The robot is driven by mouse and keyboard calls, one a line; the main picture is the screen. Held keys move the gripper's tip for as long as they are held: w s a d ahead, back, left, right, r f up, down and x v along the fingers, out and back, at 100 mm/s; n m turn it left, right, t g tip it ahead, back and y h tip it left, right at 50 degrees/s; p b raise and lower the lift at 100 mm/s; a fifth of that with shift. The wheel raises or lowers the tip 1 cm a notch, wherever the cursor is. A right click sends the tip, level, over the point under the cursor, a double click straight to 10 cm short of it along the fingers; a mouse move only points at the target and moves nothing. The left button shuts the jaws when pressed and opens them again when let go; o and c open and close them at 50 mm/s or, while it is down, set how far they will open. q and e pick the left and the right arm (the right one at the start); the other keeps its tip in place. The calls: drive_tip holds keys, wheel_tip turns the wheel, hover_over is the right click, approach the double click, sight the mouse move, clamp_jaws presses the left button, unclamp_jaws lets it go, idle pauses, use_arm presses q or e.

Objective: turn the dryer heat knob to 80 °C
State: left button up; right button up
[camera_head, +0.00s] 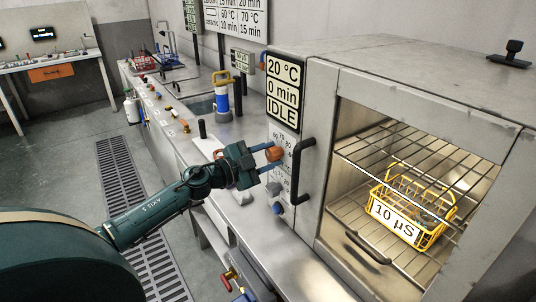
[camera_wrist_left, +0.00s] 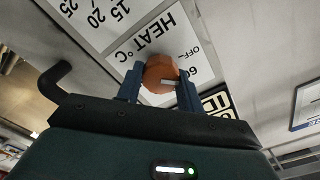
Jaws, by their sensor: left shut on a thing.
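The dryer heat knob is an orange knob (camera_head: 274,153) on the front panel of the grey dryer (camera_head: 390,66). My left gripper (camera_head: 270,157) reaches it from the left, its two blue fingers on either side of the knob and shut on it. In the left wrist view the knob (camera_wrist_left: 160,73) sits between the fingertips, its pale pointer mark toward the right, near the "60" and "OFF" print. The dial shows "HEAT °C"; the 80 mark cannot be read there. The display (camera_head: 285,92) above reads 20 °C, 0 min, IDLE. My right gripper is not seen.
A black handle (camera_head: 302,170) stands out just right of the knob. A lower blue-tipped knob (camera_head: 278,208) sits below. Inside the dryer, a yellow basket (camera_head: 433,238) labelled 10 µS rests on a wire rack. A bench (camera_head: 222,135) with bottles runs behind.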

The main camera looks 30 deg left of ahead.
use_arm(q)
drive_tip(key=m, duration=0.4)
drive_tip(key=shift+m, duration=0.3)
drive_tip(key=m+b, duration=0.1)
drive_tip(key=m, duration=0.1)
drive_tip(key=shift+f+m, duration=0.15)
drive_tip(key=shift+m, duration=0.25)
drive_tip(key=m+b, duration=0.1)
drive_tip(key=m, duration=0.1)
drive_tip(key=shift+m, duration=1.3)
drive_tip(key=shift+m+b, duration=0.7)
drive_tip(key=shift+m, duration=0.5)
drive_tip(key=shift+m+b, duration=0.35)
drive_tip(key=shift+m, duration=1.05)
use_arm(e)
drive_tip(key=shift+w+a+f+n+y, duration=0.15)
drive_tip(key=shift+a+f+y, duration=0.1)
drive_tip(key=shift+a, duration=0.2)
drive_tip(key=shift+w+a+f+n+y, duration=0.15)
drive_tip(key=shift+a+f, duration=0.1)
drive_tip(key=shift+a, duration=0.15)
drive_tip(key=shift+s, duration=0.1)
